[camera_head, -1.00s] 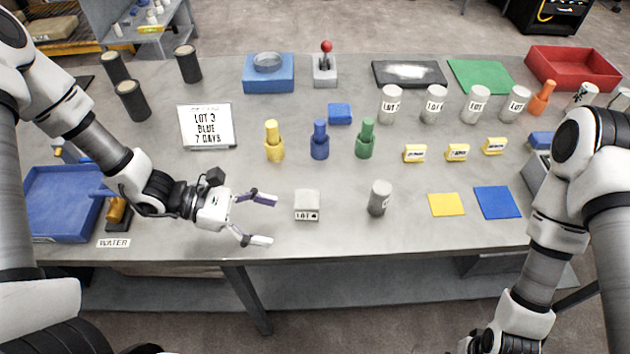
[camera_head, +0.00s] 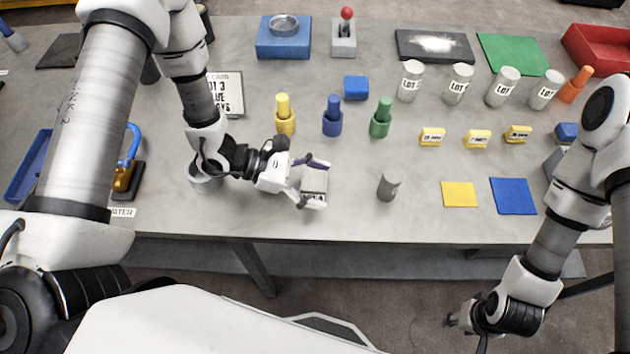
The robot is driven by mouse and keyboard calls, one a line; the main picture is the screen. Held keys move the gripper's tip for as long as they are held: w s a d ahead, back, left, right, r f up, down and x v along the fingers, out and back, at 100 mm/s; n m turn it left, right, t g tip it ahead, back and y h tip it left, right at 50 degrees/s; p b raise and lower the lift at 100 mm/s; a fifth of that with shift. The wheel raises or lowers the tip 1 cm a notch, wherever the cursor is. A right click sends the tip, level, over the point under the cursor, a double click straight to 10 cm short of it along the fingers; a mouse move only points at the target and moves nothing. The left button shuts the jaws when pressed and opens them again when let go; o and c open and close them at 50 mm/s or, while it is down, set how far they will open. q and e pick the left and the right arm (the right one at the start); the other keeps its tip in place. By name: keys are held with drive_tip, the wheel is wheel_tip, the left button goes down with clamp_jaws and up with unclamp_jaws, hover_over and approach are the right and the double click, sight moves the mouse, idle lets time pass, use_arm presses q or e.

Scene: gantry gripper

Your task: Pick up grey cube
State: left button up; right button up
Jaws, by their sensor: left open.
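I cannot tell whether either finger touches the cube. My right gripper (camera_head: 466,325) hangs low in front of the table, far from the cube; its fingers are too small and dark to read.
A grey cylinder (camera_head: 388,187) stands to the right of the cube. Yellow (camera_head: 285,117), blue (camera_head: 332,119) and green (camera_head: 381,120) bottles stand behind. A yellow square (camera_head: 459,194) and a blue square (camera_head: 513,196) lie at right. The table front between cube and cylinder is clear.

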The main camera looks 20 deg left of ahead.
use_arm(q)
drive_tip(key=shift+a, duration=0.15)
drive_tip(key=c, duration=1.4)
drive_tip(key=shift+c, duration=0.4)
